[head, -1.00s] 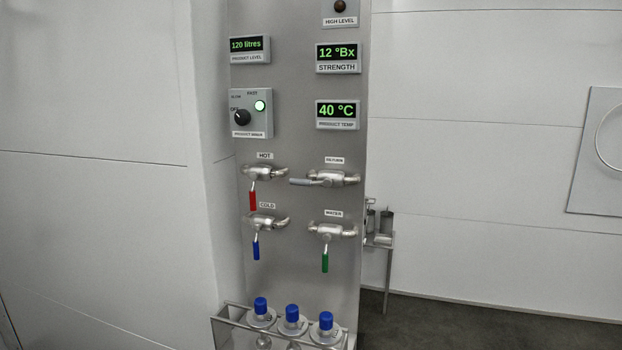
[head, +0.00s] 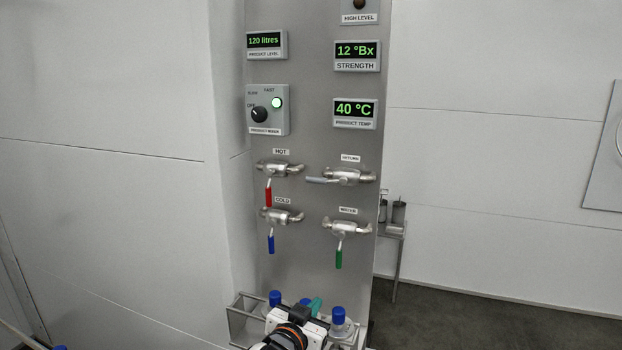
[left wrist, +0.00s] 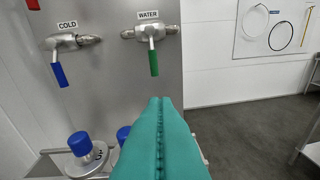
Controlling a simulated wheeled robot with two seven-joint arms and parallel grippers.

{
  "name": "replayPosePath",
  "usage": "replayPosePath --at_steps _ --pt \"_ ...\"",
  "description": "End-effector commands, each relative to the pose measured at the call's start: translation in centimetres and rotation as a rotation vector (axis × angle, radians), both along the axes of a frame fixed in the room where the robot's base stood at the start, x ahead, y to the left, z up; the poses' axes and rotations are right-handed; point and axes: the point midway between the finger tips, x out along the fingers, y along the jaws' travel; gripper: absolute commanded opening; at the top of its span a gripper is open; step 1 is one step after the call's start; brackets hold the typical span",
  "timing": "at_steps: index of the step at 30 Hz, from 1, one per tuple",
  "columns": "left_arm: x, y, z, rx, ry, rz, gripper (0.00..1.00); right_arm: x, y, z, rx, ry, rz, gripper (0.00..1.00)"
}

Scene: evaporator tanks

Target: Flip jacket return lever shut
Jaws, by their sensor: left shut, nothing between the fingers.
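The jacket return lever (head: 317,180) is grey and lies level, pointing left from its valve (head: 347,176) under the RETURN label (head: 350,158). It sits at the right of the upper valve row on the steel panel (head: 325,130). My left gripper (head: 314,305) has teal fingers and is at the bottom of the head view, well below the return valve and in front of the bottle rack. In the left wrist view its fingers (left wrist: 160,105) are pressed together and empty, below the WATER valve. The return lever is out of that view. My right gripper does not show.
The red HOT lever (head: 269,196), blue COLD lever (head: 271,244) and green WATER lever (head: 339,258) hang down nearby. A rack (head: 240,312) of blue-capped bottles stands at the panel's foot.

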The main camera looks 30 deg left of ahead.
Motion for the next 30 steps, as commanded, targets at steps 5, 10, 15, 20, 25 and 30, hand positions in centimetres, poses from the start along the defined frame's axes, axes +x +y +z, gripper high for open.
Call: replayPosePath --at_steps 5,10,15,20,25,30 --pt "4.3 4.7 12.0 0.023 -0.401 0.034 0.00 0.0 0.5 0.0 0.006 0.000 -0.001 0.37" --pt "4.9 7.2 18.7 0.040 -0.623 0.040 0.00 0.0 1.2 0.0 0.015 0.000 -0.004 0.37" --pt "4.8 7.9 20.9 0.047 -0.699 0.039 0.00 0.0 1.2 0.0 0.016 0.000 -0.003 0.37" --pt "4.8 7.9 21.0 0.047 -0.702 0.039 0.00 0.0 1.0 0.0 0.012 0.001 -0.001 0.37" --pt "4.9 7.9 21.0 0.047 -0.701 0.039 0.00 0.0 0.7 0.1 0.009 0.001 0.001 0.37" --pt "6.0 8.2 22.0 0.046 -0.701 0.039 0.00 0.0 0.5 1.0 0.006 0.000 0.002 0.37"
